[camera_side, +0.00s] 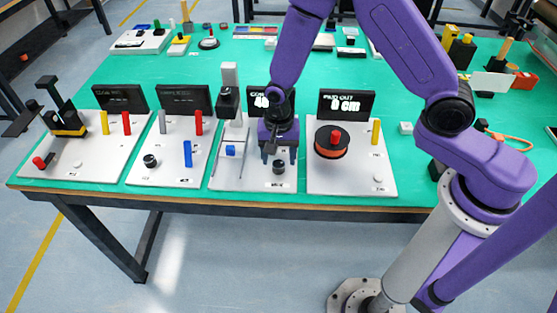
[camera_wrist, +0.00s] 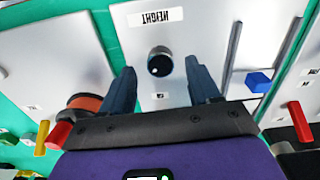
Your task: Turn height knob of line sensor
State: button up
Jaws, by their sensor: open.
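The height knob (camera_wrist: 160,62) is a dark round knob with a white dot, on a white board marked HEIGHT. In the side view the knob (camera_side: 279,167) is near the front edge of the line sensor board (camera_side: 222,180). My gripper (camera_wrist: 160,80) is open and empty, its two fingers apart, with the knob showing between and just beyond the fingertips. In the side view my gripper (camera_side: 279,155) hangs over the board, pointing down, just above and behind the knob. Whether a finger touches the knob cannot be told. The sensor's display is partly hidden by my arm.
A blue block (camera_side: 231,151) sits on a rail left of my gripper. A board with an orange spool (camera_side: 331,146) and red peg stands close on the right. A board with blue and red pegs (camera_side: 188,153) is on the left. Green table shows between boards.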

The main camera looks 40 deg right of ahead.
aim_at(279, 167)
jog(key=shift+f, duration=1.2)
jog(key=c, duration=1)
jog(key=shift+c, duration=0.2)
jog(key=shift+n, duration=0.3)
jog(key=n, duration=1.1)
jog(key=shift+n, duration=0.4)
jog(key=n, duration=1.1)
